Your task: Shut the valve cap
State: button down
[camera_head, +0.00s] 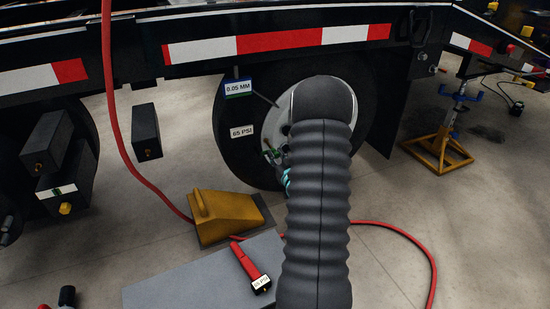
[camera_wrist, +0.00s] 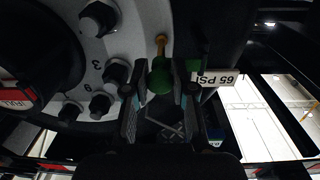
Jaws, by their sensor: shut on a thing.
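The green valve cap (camera_wrist: 161,78) sits in the wrist view at the end of a brass valve stem (camera_wrist: 160,46) beside the wheel hub. My gripper (camera_wrist: 160,88) is shut on the cap, with one finger on each side of it. In the head view my gripper (camera_head: 272,158) is at the hub of the black tire (camera_head: 234,150), partly hidden behind my arm.
Lug nuts (camera_wrist: 98,18) ring the hub close by. A yellow chock (camera_head: 228,215), a red hose (camera_head: 120,130), a grey board (camera_head: 200,280) with a red tool (camera_head: 247,265), and a yellow jack stand (camera_head: 438,150) surround the wheel. The trailer frame (camera_head: 200,20) runs above.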

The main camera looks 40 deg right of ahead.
jog(key=c, duration=0.9)
grip_release()
jog(key=shift+a, duration=0.1)
jog(key=shift+c, duration=0.2)
jog(key=shift+s, duration=0.25)
jog(key=v, duration=1.1)
jog(key=shift+s, duration=0.2)
jog(key=shift+a, duration=0.15)
